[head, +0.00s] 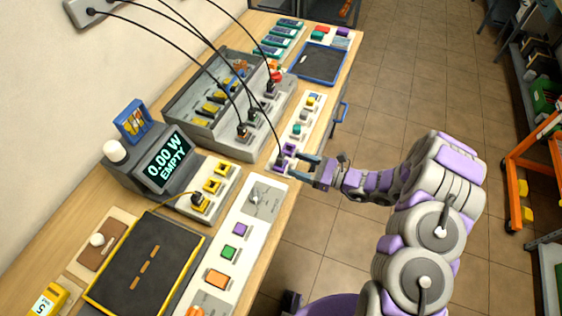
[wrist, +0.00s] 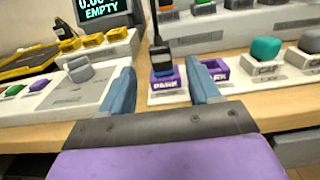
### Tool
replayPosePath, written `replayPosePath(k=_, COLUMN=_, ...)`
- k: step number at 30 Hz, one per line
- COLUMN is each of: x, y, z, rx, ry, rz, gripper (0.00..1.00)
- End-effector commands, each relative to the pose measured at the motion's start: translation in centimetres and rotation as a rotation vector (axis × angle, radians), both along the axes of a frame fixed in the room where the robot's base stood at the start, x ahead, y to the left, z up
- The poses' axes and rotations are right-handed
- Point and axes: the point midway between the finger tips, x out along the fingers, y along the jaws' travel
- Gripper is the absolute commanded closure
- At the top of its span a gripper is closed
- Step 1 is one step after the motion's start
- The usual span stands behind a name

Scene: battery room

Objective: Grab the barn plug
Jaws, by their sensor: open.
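In the head view my gripper (head: 302,164) reaches from the right to the purple sockets (head: 284,158) at the bench's front edge.
More dark plugs (head: 243,132) with hanging black cables stand on the grey panel behind. The display (head: 165,160) reads 0.00 W EMPTY. A yellow-cabled plug (head: 199,201) sits in the yellow socket row. The tiled floor (head: 340,240) before the bench is free.

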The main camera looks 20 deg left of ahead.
Motion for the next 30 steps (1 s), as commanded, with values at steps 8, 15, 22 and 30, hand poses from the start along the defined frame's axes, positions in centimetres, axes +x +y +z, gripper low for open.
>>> replayPosePath(k=8, x=0.2, y=3.3, z=0.0, rx=-0.001, ry=-0.003, rz=0.002, gripper=0.38)
replayPosePath(k=15, x=0.5, y=5.5, z=-0.4, rx=-0.001, ry=-0.004, rz=0.004, gripper=0.38)
replayPosePath(k=22, x=0.8, y=8.2, z=-0.3, rx=-0.001, ry=-0.003, rz=0.003, gripper=0.38)
replayPosePath(k=30, x=0.9, y=8.5, z=-0.2, rx=0.0, ry=-0.002, rz=0.0, gripper=0.38)
